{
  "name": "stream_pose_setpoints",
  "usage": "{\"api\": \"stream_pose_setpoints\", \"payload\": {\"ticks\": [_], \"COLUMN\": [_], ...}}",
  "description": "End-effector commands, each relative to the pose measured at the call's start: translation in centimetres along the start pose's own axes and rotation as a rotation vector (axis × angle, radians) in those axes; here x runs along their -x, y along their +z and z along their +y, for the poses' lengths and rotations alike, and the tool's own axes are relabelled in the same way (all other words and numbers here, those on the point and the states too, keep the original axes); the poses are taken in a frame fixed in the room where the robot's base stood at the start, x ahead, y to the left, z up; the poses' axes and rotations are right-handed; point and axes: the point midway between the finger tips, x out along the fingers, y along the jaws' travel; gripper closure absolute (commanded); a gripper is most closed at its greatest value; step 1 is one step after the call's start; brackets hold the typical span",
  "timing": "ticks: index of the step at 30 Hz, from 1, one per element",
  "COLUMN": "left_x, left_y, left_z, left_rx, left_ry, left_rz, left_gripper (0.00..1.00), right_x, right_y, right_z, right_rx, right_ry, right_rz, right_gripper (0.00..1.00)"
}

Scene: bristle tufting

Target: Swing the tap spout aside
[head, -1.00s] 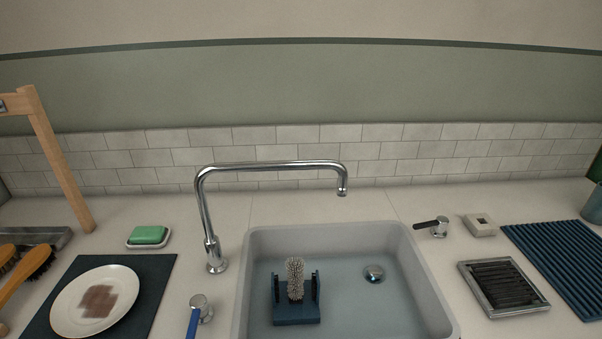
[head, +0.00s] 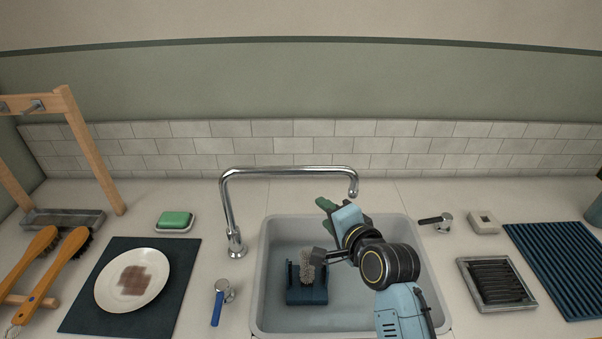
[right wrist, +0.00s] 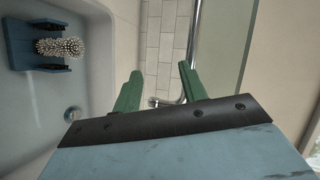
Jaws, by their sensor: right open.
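The chrome tap spout (head: 290,171) rises from its base on the counter left of the sink. Its long arm runs right over the sink and its tip (head: 354,192) bends down. My right gripper (head: 338,207) is over the sink, just below and left of the spout tip in the head view, with its green fingers apart and nothing held. In the right wrist view, the gripper (right wrist: 160,75) shows open, and the chrome spout (right wrist: 195,45) lies beyond the fingers, its bent end partly hidden. I cannot tell the exact gap. My left gripper is out of view.
The sink (head: 262,290) holds a blue stand (head: 306,296) with a bristle brush (head: 307,265), under my right arm. A plate (head: 150,262) lies left; a framed drain grate (head: 495,284) is right.

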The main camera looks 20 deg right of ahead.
Motion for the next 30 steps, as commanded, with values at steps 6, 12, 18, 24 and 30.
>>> {"api": "stream_pose_setpoints", "payload": {"ticks": [6,12,18,24,30], "left_x": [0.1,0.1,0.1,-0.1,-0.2], "left_y": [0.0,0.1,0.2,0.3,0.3], "left_z": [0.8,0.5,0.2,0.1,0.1], "left_rx": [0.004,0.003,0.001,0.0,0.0], "left_ry": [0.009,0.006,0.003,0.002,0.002], "left_rz": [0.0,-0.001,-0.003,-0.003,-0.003], "left_gripper": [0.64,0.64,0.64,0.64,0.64], "right_x": [-1.5,-3.6,-7.2,-10.5,-13.1], "right_y": [-1.5,-1.6,-1.9,-2.0,-2.2], "right_z": [-4.4,-4.9,-5.3,-5.7,-6.1], "right_rx": [-0.243,-0.255,-0.252,-0.251,-0.25], "right_ry": [-0.143,-0.15,-0.148,-0.147,-0.147], "right_rz": [0.04,0.041,0.04,0.04,0.041], "right_gripper": [0.58,0.58,0.58,0.58,0.58]}}
